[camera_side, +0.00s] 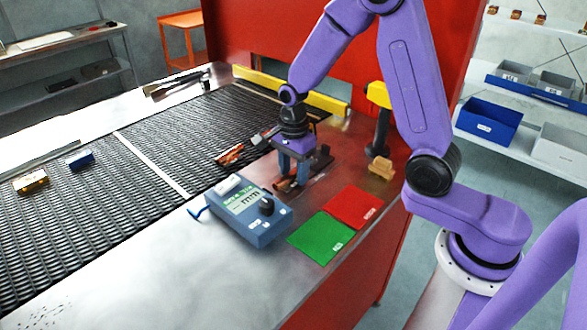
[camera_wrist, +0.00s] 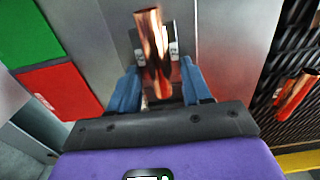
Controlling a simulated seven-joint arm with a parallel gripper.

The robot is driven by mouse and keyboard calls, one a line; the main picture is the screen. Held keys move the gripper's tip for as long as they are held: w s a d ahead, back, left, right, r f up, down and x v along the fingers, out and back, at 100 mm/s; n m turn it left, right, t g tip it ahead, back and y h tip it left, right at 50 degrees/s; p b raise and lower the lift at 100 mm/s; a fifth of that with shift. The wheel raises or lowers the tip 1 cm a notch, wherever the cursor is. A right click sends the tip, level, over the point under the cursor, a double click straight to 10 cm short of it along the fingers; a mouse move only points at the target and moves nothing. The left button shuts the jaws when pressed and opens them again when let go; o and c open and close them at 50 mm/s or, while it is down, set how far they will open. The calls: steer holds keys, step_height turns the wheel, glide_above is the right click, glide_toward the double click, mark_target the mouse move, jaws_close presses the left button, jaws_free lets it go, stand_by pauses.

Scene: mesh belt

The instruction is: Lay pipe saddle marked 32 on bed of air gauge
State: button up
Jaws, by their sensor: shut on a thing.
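A copper-coloured pipe saddle (camera_wrist: 152,45) is between the blue fingers of my gripper (camera_wrist: 160,85), which is shut on it. In the side view the copper piece (camera_side: 286,184) shows low under my gripper (camera_side: 292,178), close above the metal table. No number can be read on it. In the wrist view, a dark fixture with pale blocks (camera_wrist: 172,50) lies beneath and beside the saddle; it may be the gauge bed. I cannot tell whether the saddle touches it. The blue gauge box (camera_side: 262,232), with a display and a dark knob, stands left of my gripper.
Green (camera_side: 322,238) and red (camera_side: 353,207) mats lie at the front right. A tan stepped block (camera_side: 381,168) and a dark post with a yellow head (camera_side: 380,120) stand right of my gripper. Other copper (camera_side: 230,155), orange (camera_side: 31,181) and blue (camera_side: 80,159) pieces lie on the mesh belt.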

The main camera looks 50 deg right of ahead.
mark_target(293, 171)
steer(key=shift+f, duration=0.1)
steer(key=o, duration=1.2)
step_height(293, 171, up, 12)
steer(key=s+a+f+n, duration=0.1)
steer(key=s+n, duration=2.5)
steer(key=n, duration=0.4)
steer(key=shift+s+a+f+n, duration=0.15)
steer(key=shift+s+f+n, duration=0.15)
steer(key=shift+s+f, duration=0.05)
